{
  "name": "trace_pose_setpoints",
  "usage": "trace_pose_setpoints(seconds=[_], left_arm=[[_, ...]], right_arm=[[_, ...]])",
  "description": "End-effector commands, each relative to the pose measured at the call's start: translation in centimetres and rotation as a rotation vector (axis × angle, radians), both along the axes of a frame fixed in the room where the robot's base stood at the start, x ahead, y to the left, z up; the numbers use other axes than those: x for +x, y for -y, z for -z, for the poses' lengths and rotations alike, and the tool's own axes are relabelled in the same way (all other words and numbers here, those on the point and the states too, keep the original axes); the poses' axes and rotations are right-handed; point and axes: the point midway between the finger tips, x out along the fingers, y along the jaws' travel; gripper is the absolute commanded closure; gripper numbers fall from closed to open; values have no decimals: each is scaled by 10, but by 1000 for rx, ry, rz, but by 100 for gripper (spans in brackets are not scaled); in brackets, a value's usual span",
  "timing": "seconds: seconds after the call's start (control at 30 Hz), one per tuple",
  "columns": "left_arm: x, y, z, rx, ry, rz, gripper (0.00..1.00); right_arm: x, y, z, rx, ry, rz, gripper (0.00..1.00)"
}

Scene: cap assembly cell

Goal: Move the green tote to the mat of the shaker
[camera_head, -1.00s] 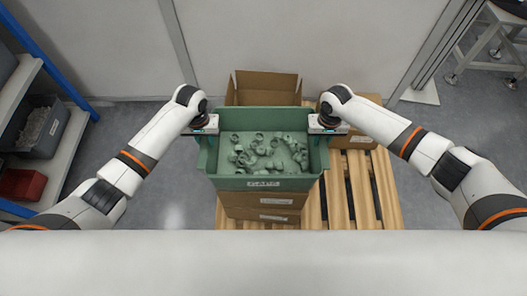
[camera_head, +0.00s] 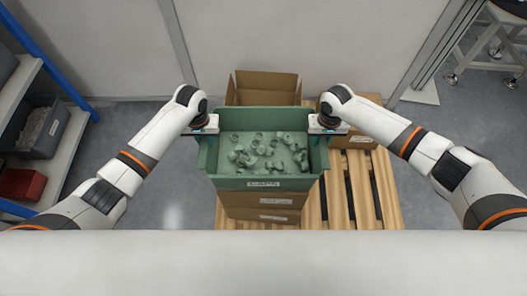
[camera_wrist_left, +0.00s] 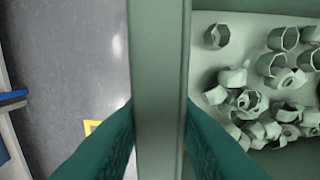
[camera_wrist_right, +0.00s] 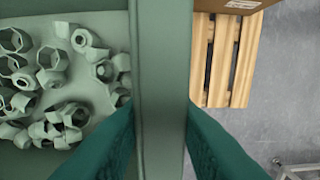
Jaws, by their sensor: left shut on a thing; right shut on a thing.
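The green tote (camera_head: 262,183) is in the middle of the head view, with several grey-green ring-shaped caps (camera_head: 262,150) lying loose in it. My left gripper (camera_head: 207,130) is shut on the tote's left rim, and that rim runs between its fingers in the left wrist view (camera_wrist_left: 158,90). My right gripper (camera_head: 320,130) is shut on the tote's right rim, which also shows between its fingers in the right wrist view (camera_wrist_right: 160,90). The tote looks level above cardboard boxes; whether it touches them cannot be told. Neither the shaker nor its mat is in view.
Stacked cardboard boxes (camera_head: 262,203) are under the tote on a wooden pallet (camera_head: 340,198). An open carton (camera_head: 265,84) stands behind it. A shelf with a grey bin (camera_head: 45,128) and a red bin (camera_head: 22,185) is at left. A metal stand (camera_head: 490,45) is at upper right.

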Motion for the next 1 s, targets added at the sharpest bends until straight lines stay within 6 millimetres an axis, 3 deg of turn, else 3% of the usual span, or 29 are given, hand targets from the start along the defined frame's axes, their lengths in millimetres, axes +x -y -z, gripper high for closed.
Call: trace_pose_setpoints(seconds=[0.27, 0.8, 1.0], left_arm=[[1, 0, -6, 2, 3, 2, 100], [1, 0, -49, 3, 2, 1, 100], [1, 0, -52, 3, 2, 1, 100]], right_arm=[[1, 0, -6, -2, 3, -1, 100], [1, 0, -49, -2, 2, -1, 100], [1, 0, -52, -2, 2, -1, 100]])
